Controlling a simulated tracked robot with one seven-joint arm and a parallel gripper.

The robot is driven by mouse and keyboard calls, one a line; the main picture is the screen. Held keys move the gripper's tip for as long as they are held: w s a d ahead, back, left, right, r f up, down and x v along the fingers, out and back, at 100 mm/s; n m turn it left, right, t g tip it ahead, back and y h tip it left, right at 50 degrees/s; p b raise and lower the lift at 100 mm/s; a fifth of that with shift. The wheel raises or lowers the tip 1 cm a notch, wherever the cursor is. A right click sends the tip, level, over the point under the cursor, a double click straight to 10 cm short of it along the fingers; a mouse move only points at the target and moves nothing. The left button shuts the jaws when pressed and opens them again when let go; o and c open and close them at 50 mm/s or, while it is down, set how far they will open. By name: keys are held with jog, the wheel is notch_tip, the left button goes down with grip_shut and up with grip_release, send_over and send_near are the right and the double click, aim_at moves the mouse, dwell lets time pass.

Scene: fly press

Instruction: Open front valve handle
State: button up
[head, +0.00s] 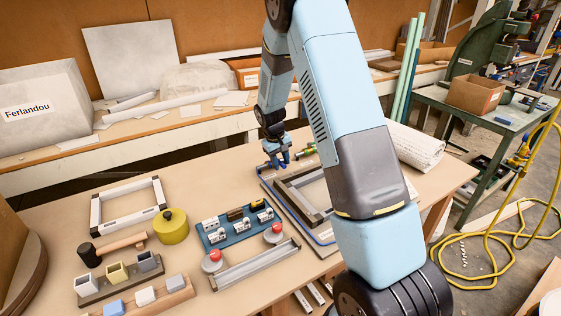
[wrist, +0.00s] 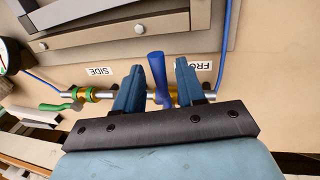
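The front valve's blue handle (wrist: 158,75) stands between the two blue fingers of my gripper (wrist: 159,66) in the wrist view, with gaps on both sides. The fingers are open. A "FRO…" label (wrist: 201,65), partly hidden by a finger, lies beside it. The brass valve body (wrist: 174,97) is partly behind the fingers, on a metal pipe. In the head view my gripper (head: 277,163) is low at the far side of the table, by the framed panel; the blue handle is hard to tell apart there.
A second valve (wrist: 85,95) with a green handle (wrist: 58,107) sits left on the same pipe, near the "SIDE" label (wrist: 100,71). A gauge (wrist: 8,57) is at the left edge. The grey frame (head: 301,189) lies close by. Blocks and a yellow round container (head: 171,227) stand left.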

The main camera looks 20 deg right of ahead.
grip_shut()
dwell(0.3)
